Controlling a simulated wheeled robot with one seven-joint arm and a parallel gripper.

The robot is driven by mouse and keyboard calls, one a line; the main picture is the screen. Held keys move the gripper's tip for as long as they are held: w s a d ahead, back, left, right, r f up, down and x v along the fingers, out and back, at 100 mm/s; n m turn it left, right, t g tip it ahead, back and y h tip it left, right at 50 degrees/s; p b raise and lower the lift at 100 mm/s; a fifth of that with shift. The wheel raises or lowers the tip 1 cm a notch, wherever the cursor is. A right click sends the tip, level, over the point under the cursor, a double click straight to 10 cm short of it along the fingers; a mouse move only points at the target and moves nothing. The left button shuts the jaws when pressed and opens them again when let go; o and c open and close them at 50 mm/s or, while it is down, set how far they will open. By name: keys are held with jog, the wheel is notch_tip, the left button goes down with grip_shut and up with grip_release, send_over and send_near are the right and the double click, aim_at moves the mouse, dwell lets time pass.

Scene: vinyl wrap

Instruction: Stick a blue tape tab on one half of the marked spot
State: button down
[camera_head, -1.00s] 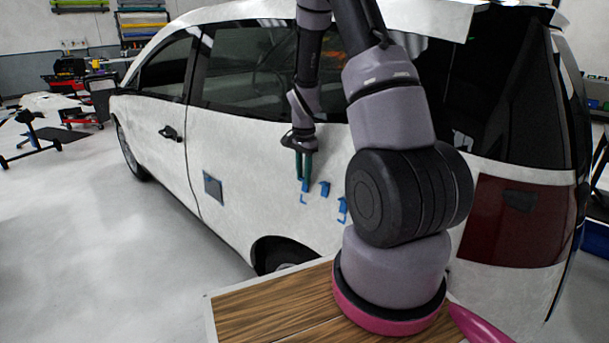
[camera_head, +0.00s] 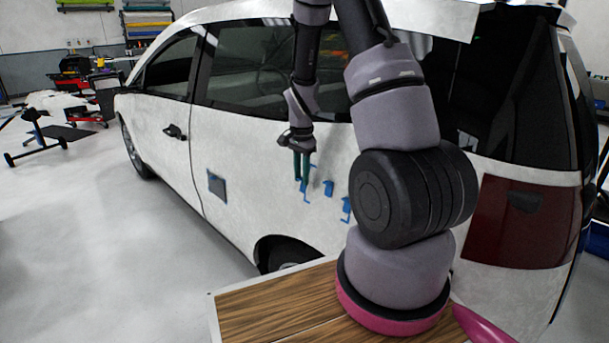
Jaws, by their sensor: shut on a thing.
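My gripper (camera_head: 303,178) has dark green fingers and points down beside the white side panel of the car (camera_head: 240,218). It is shut on a small blue tape tab, which is mostly hidden at the fingertips. Thin blue corner lines of a marked spot (camera_head: 306,198) show on the panel right beside and below the fingers. To the right, a blue piece (camera_head: 328,187) sits on the panel, and another blue piece (camera_head: 346,205) sits lower, partly beside my arm. Whether the held tab touches the panel cannot be told.
A grey-blue square (camera_head: 216,185) is on the car's door to the left. The rear wheel (camera_head: 285,252) is below the panel. A wooden worktop (camera_head: 270,305) lies at the front.

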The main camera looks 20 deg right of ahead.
jog(key=shift+s+a+r, duration=0.2)
jog(key=shift+s+a, duration=0.15)
jog(key=shift+a, duration=0.4)
jog(key=shift+s+a+r, duration=0.15)
jog(key=shift+s+a, duration=0.2)
jog(key=shift+a, duration=0.35)
jog(key=shift+s+a+r, duration=0.2)
jog(key=shift+s+a, duration=0.15)
jog(key=shift+a, duration=0.4)
